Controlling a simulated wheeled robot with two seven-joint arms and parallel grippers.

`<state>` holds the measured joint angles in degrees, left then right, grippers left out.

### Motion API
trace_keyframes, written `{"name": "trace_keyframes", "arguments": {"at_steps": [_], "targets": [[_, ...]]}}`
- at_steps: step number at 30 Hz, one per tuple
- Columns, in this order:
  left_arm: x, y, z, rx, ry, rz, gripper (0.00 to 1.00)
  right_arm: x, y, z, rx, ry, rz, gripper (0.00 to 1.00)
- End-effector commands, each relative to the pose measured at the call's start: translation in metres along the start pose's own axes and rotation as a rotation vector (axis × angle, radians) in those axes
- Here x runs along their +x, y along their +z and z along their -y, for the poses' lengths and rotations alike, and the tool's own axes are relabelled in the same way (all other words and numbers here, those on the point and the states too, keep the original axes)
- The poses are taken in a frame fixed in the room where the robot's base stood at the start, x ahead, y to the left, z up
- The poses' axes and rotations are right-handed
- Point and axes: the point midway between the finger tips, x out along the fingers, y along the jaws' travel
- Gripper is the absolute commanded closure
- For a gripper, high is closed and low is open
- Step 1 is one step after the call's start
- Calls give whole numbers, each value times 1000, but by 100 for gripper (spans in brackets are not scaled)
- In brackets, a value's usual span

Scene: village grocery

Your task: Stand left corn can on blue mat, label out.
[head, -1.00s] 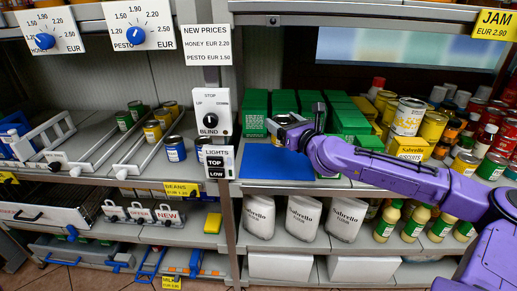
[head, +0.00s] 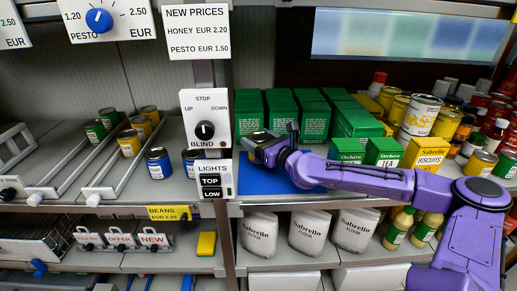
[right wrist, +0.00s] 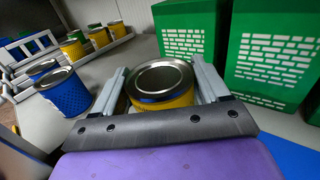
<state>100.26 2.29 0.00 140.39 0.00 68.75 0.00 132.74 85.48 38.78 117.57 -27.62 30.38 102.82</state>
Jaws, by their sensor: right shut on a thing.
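My right gripper (head: 268,140) is at the back of the blue mat (head: 262,183), in front of the green boxes. In the right wrist view it (right wrist: 166,88) is shut on a yellow can (right wrist: 160,99) with a silver lid, one finger on each side. The can looks upright. Most of its side and its label are hidden by the gripper. I cannot tell whether its base touches the mat. The mat also shows at the lower right of the right wrist view (right wrist: 290,156). My left gripper is not in view.
Green boxes (head: 281,116) stand close behind the gripper. A post with blind (head: 205,125) and lights (head: 212,180) panels is left of the mat. Blue cans (head: 158,163) stand beyond it. Tea boxes (head: 386,152) and a biscuits box (head: 428,155) are to the right. The mat's front is clear.

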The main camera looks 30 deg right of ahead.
Motion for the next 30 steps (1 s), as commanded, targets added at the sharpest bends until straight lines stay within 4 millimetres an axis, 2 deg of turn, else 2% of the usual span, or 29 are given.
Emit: {"name": "trace_keyframes", "arguments": {"at_steps": [1, 13, 14, 15, 16, 25, 30], "targets": [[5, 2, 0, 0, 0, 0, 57, 0, -8, 0, -1, 0, 0, 71], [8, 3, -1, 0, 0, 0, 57, 0, -12, 0, 1, 0, 3, 71], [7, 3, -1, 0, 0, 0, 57, 0, -11, 0, 1, 0, 1, 16], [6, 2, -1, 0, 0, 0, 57, 0, -11, 0, 1, 0, 1, 3], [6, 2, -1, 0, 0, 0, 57, 0, -11, 0, 1, 0, 1, 0], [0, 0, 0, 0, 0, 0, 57, -2, -6, 0, 3, -1, 1, 0], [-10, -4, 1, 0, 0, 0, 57, -30, -4, 1, 10, -4, 3, 0]]}}
